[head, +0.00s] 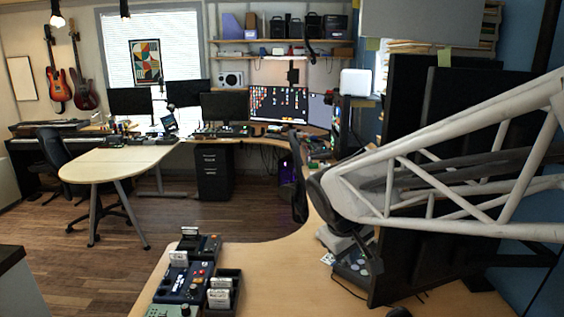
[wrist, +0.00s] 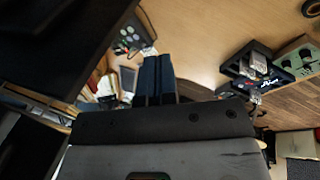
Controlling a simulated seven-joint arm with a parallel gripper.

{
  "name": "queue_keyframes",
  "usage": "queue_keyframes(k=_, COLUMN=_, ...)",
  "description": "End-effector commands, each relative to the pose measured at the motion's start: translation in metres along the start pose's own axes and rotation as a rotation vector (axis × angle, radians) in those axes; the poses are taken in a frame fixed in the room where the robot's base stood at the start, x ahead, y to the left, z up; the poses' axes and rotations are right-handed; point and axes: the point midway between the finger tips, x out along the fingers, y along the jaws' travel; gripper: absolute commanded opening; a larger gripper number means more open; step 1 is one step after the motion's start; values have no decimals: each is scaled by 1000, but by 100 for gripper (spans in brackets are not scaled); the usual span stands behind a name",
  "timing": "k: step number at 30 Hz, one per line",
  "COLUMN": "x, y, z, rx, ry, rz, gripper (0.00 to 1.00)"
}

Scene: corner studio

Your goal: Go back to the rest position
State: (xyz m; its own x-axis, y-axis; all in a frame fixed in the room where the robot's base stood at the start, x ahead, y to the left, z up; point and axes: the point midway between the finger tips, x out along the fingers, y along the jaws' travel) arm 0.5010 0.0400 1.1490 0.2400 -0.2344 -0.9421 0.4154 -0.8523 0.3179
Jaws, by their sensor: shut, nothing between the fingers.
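My gripper (wrist: 157,60) shows in the wrist view. Its two dark blue fingers lie side by side with no gap between them and hold nothing. The black and grey gripper body fills the bottom of that view. The fingers are above the light wooden desk (wrist: 195,30) and touch nothing that I can see. In the head view I cannot clearly make out the fingers.
The desk (head: 262,275) carries boxes with cartridges (head: 190,285) at front and a button controller (head: 355,268) at right, also in the wrist view (wrist: 127,40). Monitors (head: 278,107) stand behind. Bare desk lies between boxes and controller. A dark chair (head: 57,160) is at left.

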Motion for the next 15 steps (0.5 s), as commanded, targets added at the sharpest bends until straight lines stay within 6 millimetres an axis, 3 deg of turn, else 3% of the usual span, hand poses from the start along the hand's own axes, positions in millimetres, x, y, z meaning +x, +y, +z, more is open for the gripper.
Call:
queue_keyframes(k=3, x=-7, y=0, z=33, rx=83, ry=3, rz=-32, gripper=0)
queue_keyframes(k=15, x=-22, y=-20, z=130, rx=351, ry=21, rz=-148, gripper=0)
